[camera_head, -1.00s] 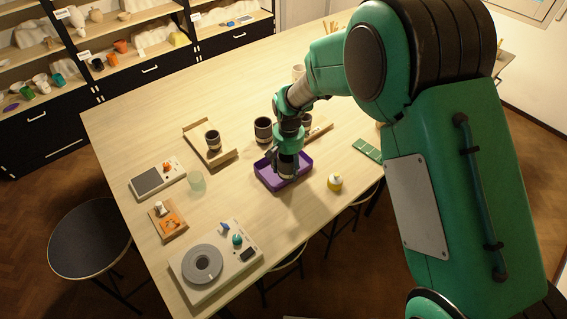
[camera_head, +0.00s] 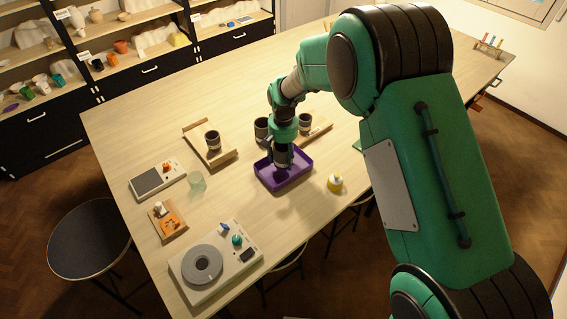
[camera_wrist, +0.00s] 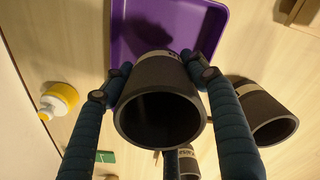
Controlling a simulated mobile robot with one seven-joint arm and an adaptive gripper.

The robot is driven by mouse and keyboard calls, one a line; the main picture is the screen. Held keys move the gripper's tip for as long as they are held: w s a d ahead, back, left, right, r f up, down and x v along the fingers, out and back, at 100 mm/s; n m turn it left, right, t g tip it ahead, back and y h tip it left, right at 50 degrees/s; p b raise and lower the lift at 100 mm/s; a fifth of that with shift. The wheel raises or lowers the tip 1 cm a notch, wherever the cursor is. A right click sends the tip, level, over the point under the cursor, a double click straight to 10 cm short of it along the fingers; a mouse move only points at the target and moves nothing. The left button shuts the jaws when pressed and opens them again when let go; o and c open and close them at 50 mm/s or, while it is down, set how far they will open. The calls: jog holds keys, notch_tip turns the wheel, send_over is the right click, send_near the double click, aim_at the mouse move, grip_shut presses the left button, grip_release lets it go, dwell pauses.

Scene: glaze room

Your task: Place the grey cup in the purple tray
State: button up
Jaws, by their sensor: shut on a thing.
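My gripper (camera_head: 281,152) points down over the purple tray (camera_head: 291,184), its fingers on either side of a dark grey cup (camera_head: 281,161). In the wrist view the fingers press on both sides of this cup (camera_wrist: 160,105), with its open mouth toward the camera. The shallow purple tray (camera_wrist: 215,22) shows behind the cup in that view.
Other dark cups stand near the tray: one behind my gripper (camera_head: 261,129), one to the right (camera_head: 305,122), one on a wooden tray (camera_head: 212,140). A yellow bottle (camera_head: 335,182) stands right of the tray. A pale green glass (camera_head: 196,181) and a wheel device (camera_head: 203,264) are to the left.

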aim_at(283, 163)
jog(key=shift+s+f, duration=0.1)
jog(key=shift+f, duration=1.45)
jog(key=shift+f, duration=0.1)
jog(key=o, duration=1.4)
jog(key=shift+f, duration=0.1)
jog(key=shift+c, duration=0.2)
notch_tip(283, 163, up, 12)
jog(key=shift+r+p, duration=0.2)
jog(key=shift+p, duration=0.25)
jog(key=shift+d, duration=0.1)
